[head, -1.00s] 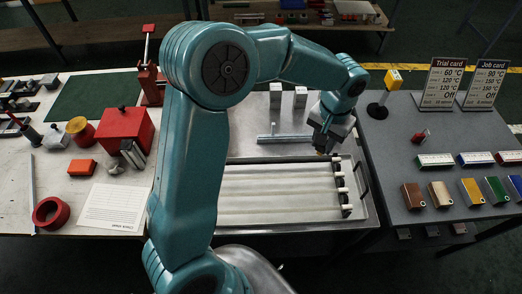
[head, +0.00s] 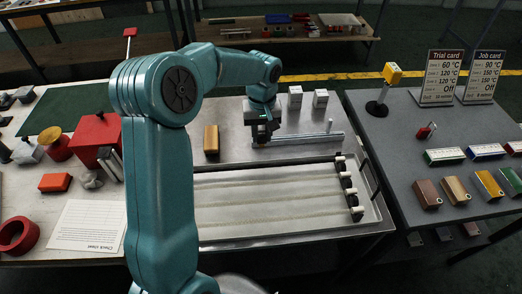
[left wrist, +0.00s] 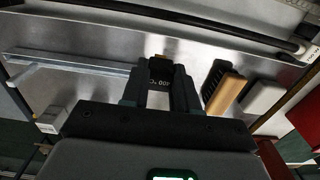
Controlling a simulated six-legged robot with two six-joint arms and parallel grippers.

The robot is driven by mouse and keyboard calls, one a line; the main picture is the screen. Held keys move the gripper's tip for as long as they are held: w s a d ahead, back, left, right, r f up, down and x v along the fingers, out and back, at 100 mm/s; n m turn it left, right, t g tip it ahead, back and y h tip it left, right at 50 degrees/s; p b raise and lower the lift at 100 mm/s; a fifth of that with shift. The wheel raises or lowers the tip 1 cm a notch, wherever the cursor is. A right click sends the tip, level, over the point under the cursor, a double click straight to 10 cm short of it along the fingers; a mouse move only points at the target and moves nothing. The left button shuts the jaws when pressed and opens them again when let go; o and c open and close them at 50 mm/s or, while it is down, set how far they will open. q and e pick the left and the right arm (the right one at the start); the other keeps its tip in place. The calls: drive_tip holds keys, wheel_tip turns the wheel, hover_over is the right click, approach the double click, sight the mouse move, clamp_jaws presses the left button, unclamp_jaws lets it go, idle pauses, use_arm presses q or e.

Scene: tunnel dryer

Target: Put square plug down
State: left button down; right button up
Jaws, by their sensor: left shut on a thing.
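My left gripper (head: 262,138) is low over the metal plate, near the left end of the grey rail. In the left wrist view the fingers (left wrist: 159,92) are shut on a small dark block with pale lettering and an orange-brown end, apparently the square plug (left wrist: 158,76). Most of its sides are hidden by the fingers. I cannot tell whether it touches the plate. My right gripper is not in view.
Two white blocks (head: 295,97) (head: 320,99) stand behind. A roller tray (head: 270,232) is in front. A red box (head: 97,140) is at left.

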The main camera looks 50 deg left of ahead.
sight(261, 146)
use_arm(q)
drive_tip(key=shift+f, duration=3.5)
drive_tip(key=shift+f, duration=0.1)
drive_tip(key=shift+f+b, duration=0.15)
drive_tip(key=shift+b, duration=0.25)
drive_tip(key=c, duration=0.9)
unclamp_jaws()
drive_tip(key=shift+o, duration=0.2)
